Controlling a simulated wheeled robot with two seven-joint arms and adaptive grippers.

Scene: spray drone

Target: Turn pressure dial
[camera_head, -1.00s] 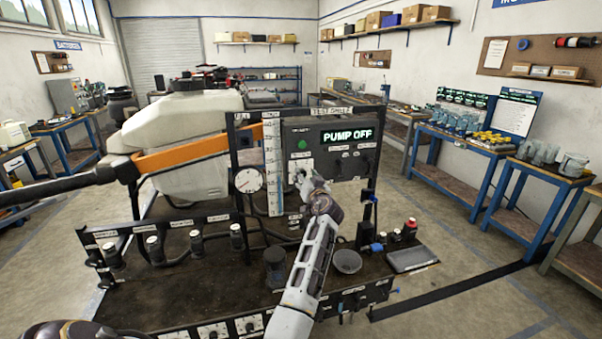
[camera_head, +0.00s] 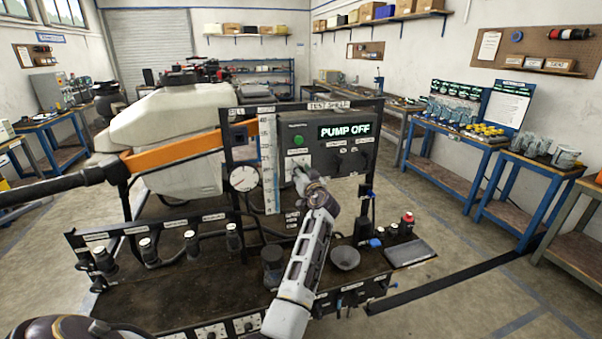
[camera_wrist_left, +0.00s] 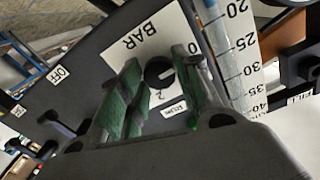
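The pressure dial is a small black knob (camera_wrist_left: 158,73) on a white label marked BAR in the left wrist view. My left gripper (camera_wrist_left: 157,62) has its two green-padded fingers on either side of this knob, apart from each other; whether they touch it cannot be told. In the head view the left gripper (camera_head: 298,172) is at the white label on the dark control panel (camera_head: 318,162), below a green button (camera_head: 298,140), and hides the knob. The panel display reads PUMP OFF (camera_head: 344,131). My right gripper is not in view.
A round gauge (camera_head: 243,178) and a vertical scale (camera_head: 268,165) stand left of the gripper. Below are the bench top (camera_head: 200,282), a dark cup (camera_head: 272,265) and a grey funnel (camera_head: 345,258). A white tank (camera_head: 165,125) is behind on the left.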

